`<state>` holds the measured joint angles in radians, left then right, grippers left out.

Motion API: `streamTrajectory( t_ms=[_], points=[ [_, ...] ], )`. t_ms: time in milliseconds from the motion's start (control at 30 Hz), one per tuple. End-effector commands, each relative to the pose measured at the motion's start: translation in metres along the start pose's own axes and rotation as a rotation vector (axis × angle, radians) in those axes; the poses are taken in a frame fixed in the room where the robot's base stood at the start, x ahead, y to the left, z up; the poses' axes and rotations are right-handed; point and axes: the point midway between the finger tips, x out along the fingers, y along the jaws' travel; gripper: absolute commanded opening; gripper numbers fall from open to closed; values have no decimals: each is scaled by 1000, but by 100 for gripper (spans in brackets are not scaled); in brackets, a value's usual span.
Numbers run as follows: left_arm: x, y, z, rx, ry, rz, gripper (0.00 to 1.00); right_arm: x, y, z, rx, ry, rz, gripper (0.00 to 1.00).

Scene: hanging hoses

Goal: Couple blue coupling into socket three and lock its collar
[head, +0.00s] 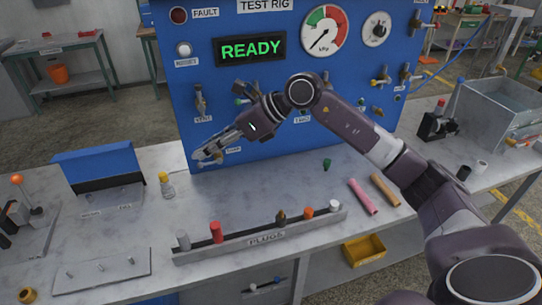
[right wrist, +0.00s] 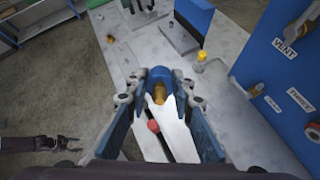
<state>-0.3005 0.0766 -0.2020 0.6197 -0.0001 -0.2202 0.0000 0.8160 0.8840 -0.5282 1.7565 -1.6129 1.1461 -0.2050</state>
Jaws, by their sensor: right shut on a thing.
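My right gripper (head: 203,153) is in front of the lower left of the blue test rig panel (head: 200,75), close to a label that seems to read PUMP. In the right wrist view its fingers (right wrist: 160,88) are closed around the blue coupling (right wrist: 158,73), which has a brass-coloured middle.
A plug rack (head: 260,242) with several plugs stands on the marble bench. Pink (head: 363,197) and tan (head: 385,190) tubes lie right. Valves and fittings stick out of the panel.

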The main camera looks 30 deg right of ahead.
Motion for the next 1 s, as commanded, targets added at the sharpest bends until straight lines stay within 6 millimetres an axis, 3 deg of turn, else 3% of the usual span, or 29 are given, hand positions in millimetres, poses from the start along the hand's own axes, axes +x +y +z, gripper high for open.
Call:
streamTrajectory(
  t_ms=[33,100,333,1000],
  points=[
    [0,0,0,0,0,0,43,-10,-20,-16,52,-30,-66,0],
    [0,-1,0,0,1,-1,43,-22,-40,-27,107,-77,-139,0],
    [0,-1,0,0,1,-2,43,-58,-92,-61,225,-190,-326,0],
    [0,-4,0,-1,1,-5,43,-129,-159,-128,384,-366,-607,0]
  ],
)
